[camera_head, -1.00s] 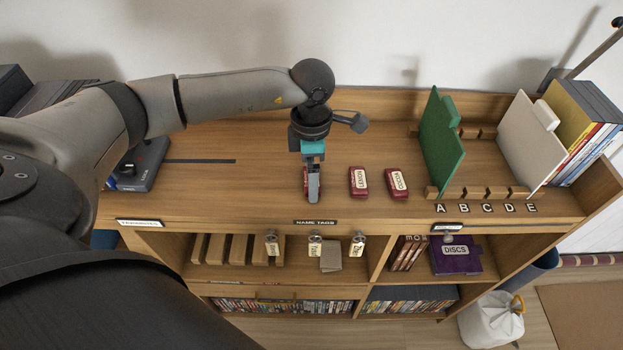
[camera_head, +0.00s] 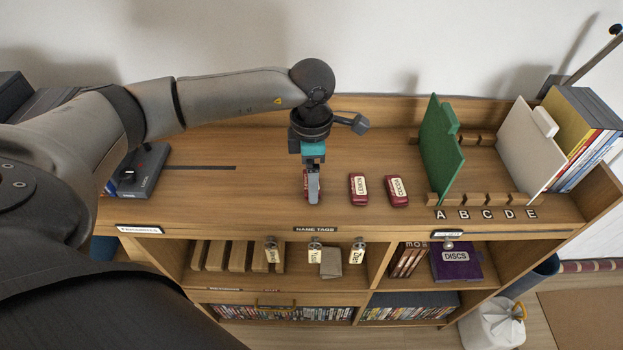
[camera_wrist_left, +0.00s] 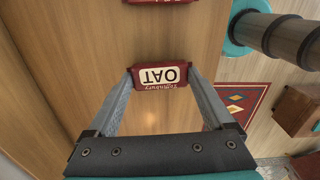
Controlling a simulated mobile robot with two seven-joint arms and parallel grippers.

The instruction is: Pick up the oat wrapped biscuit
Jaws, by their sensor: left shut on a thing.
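The oat wrapped biscuit (camera_wrist_left: 162,77) is a dark red packet with a white label reading OAT. In the left wrist view it sits between the two fingertips of my left gripper (camera_wrist_left: 165,80), which is shut on it. In the head view my left gripper (camera_head: 312,190) points down at the shelf top, and its fingers hide most of the red packet. I cannot tell whether the packet still touches the wood. My right gripper is not in view.
Two more red packets, lemon (camera_head: 358,188) and cocoa (camera_head: 396,189), lie to the right. A green divider (camera_head: 440,145) and a white divider (camera_head: 528,145) stand further right, by upright cases (camera_head: 590,125).

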